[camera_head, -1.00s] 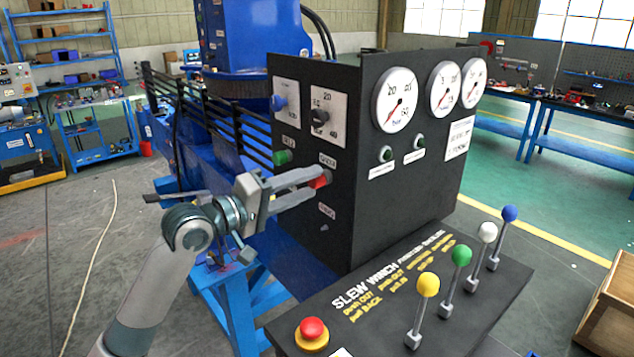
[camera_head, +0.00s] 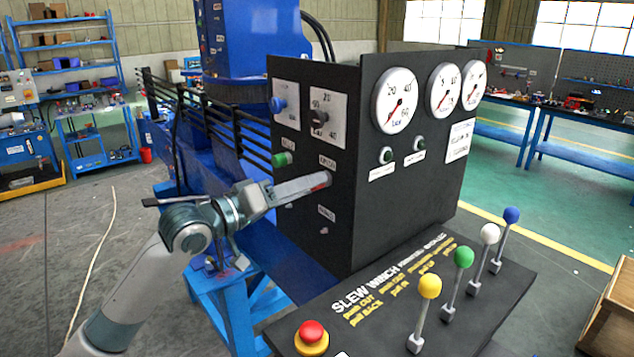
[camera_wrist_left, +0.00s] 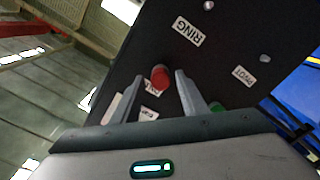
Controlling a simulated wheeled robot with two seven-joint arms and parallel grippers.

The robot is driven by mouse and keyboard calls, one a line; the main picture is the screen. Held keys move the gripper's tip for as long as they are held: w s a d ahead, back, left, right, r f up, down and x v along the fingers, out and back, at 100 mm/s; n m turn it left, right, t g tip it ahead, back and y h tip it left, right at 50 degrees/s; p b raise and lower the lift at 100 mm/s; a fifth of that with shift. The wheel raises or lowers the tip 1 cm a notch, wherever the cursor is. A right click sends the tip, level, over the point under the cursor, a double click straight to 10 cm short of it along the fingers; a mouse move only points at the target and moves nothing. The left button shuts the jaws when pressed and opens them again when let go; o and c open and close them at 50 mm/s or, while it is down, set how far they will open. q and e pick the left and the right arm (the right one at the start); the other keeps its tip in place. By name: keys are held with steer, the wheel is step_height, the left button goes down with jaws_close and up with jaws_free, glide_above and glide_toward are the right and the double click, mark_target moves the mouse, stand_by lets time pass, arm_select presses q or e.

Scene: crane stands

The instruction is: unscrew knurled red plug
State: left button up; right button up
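The knurled red plug (camera_head: 322,179) sits on the left side face of the black cabinet (camera_head: 350,215). Only a bit of it shows at my fingertips in the head view. In the left wrist view the red plug (camera_wrist_left: 160,78) stands out from the panel between my two fingertips. My left gripper (camera_head: 318,182) is at the plug, seen nearly edge-on. In the left wrist view its fingers (camera_wrist_left: 158,80) are apart, with a gap seeming to show on each side of the plug. My right gripper is in neither view.
A green plug (camera_head: 282,159) sits above the red one, with a blue knob (camera_head: 278,104) higher up. A console with coloured levers (camera_head: 428,286) and a red button (camera_head: 312,331) is in front.

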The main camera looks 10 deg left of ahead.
arm_select(q)
steer(key=shift+m+b, duration=0.5)
steer(key=shift+m, duration=2)
steer(key=m, duration=0.5)
steer(key=shift+m, duration=2.6)
